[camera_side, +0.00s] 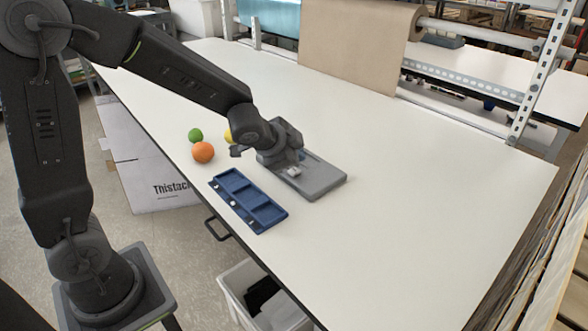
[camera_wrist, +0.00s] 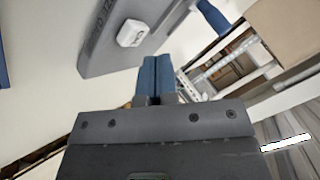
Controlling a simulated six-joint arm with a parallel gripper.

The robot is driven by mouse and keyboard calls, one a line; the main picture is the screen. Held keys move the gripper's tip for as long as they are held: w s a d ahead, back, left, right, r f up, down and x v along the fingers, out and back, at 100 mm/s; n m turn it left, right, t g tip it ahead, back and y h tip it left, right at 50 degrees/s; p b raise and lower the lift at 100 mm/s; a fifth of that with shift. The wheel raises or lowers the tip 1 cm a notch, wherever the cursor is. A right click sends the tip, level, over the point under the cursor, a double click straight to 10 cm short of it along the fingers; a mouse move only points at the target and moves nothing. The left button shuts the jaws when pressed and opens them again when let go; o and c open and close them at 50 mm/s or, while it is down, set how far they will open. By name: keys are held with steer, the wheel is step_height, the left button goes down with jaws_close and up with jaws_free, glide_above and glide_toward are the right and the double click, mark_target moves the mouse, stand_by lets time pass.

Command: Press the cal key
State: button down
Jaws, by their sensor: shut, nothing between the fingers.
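A grey flat device (camera_side: 325,184) lies on the white table in the side view, right of the blue tray. A small white key (camera_side: 294,171) stands on its top near my gripper. In the wrist view the device (camera_wrist: 100,55) fills the upper middle, and the white key (camera_wrist: 132,33) carries small dark lettering too blurred to read surely. My gripper (camera_wrist: 158,72) has its two blue fingers together, empty, just below and right of the key in that picture. They look apart from the key. In the side view the wrist hides part of the device, and the fingertips are not clear.
A blue compartment tray (camera_side: 236,213) lies close in front of the device. An orange ball (camera_side: 203,152), a green ball (camera_side: 195,135) and a partly hidden yellow item (camera_side: 228,135) sit to the left. The table is clear on the right. A brown paper roll (camera_side: 360,45) stands behind.

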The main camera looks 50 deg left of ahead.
mark_target(294, 171)
steer(key=shift+r, duration=2.4)
steer(key=s+d+r+n+g, duration=0.1)
steer(key=s+n, duration=0.1)
steer(key=s, duration=0.5)
steer(key=s+d+r+n+g, duration=0.1)
steer(key=s+n, duration=0.2)
steer(key=s, duration=0.5)
steer(key=s+d+r+n+g+h, duration=0.1)
steer(key=s+r+n, duration=0.1)
steer(key=s, duration=0.6)
steer(key=shift+s+d+n+g, duration=0.2)
steer(key=shift+n+g, duration=0.1)
steer(key=shift+n, duration=0.1)
steer(key=shift+w, duration=0.1)
